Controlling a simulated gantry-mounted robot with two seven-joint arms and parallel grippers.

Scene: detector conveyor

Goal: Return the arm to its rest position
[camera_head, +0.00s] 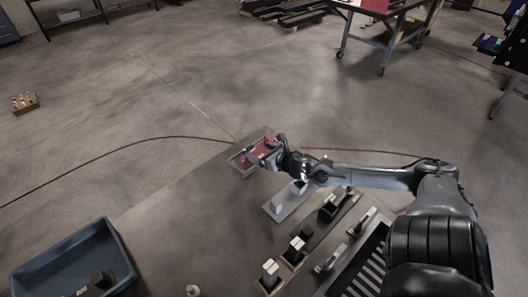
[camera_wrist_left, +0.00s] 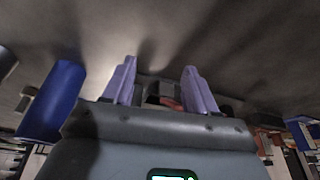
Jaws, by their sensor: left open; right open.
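My right arm comes in from the right in the head view and reaches across the work surface. Its gripper (camera_head: 262,153) is open above a small red-lined tray (camera_head: 236,164) at the far end of the surface. The gripper and wrist hide part of this tray. My left gripper (camera_wrist_left: 160,88) shows only in the left wrist view. Its two purple fingers stand apart with nothing held between them. My left arm does not show in the head view.
A blue bin (camera_head: 60,247) with a dark block in it stands at the lower left. Black blocks in holders (camera_head: 298,248) and a slotted dark rack (camera_head: 362,268) lie below my right arm. A wheeled table (camera_head: 385,40) stands at the back. The surface's left part is clear.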

